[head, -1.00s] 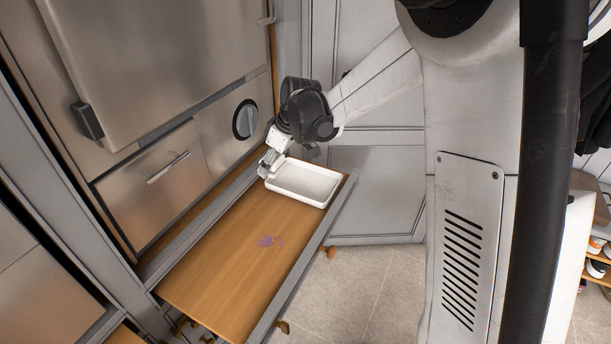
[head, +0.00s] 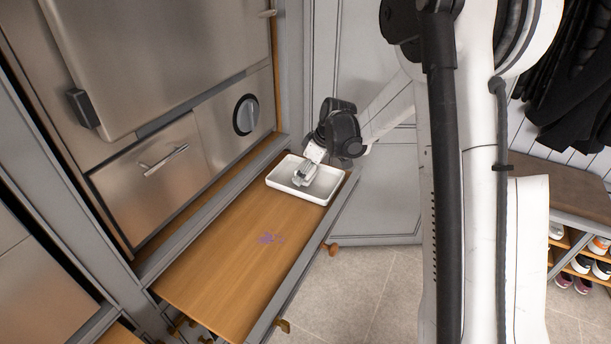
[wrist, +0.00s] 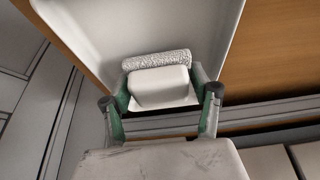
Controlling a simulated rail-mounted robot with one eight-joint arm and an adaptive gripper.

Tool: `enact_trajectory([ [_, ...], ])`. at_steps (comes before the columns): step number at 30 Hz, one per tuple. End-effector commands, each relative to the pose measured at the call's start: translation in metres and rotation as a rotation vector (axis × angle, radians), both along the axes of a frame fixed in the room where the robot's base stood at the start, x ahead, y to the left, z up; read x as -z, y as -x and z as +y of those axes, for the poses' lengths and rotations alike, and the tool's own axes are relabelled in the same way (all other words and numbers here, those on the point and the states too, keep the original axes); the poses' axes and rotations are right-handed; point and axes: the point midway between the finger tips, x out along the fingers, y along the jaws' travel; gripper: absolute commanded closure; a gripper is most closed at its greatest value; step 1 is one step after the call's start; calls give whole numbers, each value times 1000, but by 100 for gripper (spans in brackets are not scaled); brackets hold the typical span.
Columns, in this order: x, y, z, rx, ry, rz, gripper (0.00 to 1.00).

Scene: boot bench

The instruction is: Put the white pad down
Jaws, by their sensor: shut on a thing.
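My gripper (head: 303,178) is over the white tray (head: 283,180) and points down toward it. In the wrist view, its green-sided fingers (wrist: 160,95) are shut on the white pad (wrist: 160,88), a smooth white block with a knobbly strip (wrist: 157,60) along its far side. The tray also shows behind the pad in the wrist view (wrist: 95,30). In the head view the gripper mostly hides the pad. I cannot tell whether the pad touches the tray floor.
The tray lies at the far end of a pulled-out wooden board (head: 225,265). A faint purple stain (head: 268,238) marks the bare wood nearer me. Steel appliance fronts (head: 150,175) stand at the left. A shoe shelf (head: 590,262) is at the far right.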

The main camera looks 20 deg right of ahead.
Motion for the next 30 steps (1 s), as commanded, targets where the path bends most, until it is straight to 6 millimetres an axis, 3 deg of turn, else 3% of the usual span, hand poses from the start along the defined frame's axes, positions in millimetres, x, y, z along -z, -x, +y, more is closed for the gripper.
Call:
enact_trajectory([
  [2, 8, 0, 0, 0, 0, 0, 85],
  [14, 12, 0, 0, 0, 0, 0, 85],
  [15, 12, 0, 0, 0, 0, 0, 40],
  [18, 11, 0, 0, 0, 0, 0, 26],
  [19, 11, 0, 0, 0, 0, 0, 23],
  [30, 6, 0, 0, 0, 0, 0, 23],
])
